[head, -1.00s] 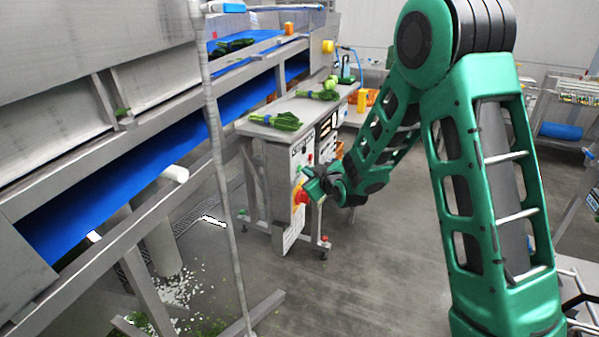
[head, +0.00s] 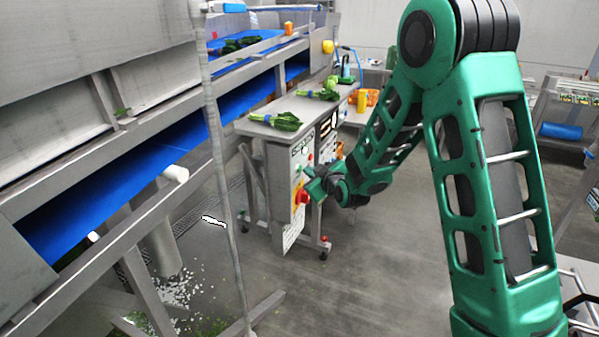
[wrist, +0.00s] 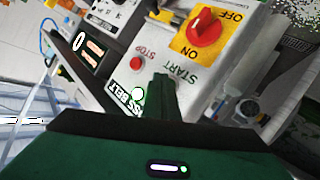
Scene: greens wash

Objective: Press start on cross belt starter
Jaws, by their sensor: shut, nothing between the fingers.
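The cross belt starter (head: 300,160) is a pale control box on the end of the steel table. It also shows, turned over, in the wrist view (wrist: 205,85). It has a red rotary switch (wrist: 206,27) on a yellow OFF/ON plate, a red button (wrist: 137,62) by the STOP label, a START label (wrist: 180,72) and a glowing green-white round light (wrist: 138,94) by the partly covered belt lettering. My gripper (head: 309,181) is shut and empty at the box face. Its fingertips (wrist: 163,84) lie beside START and hide the face there; I cannot tell whether they touch it.
The steel table (head: 290,103) holds bunches of greens (head: 276,121). A blue conveyor (head: 130,170) and a thin upright pole (head: 222,180) stand to the left. Another panel with lit displays (wrist: 88,50) adjoins the starter. The floor (head: 370,260) in front is clear.

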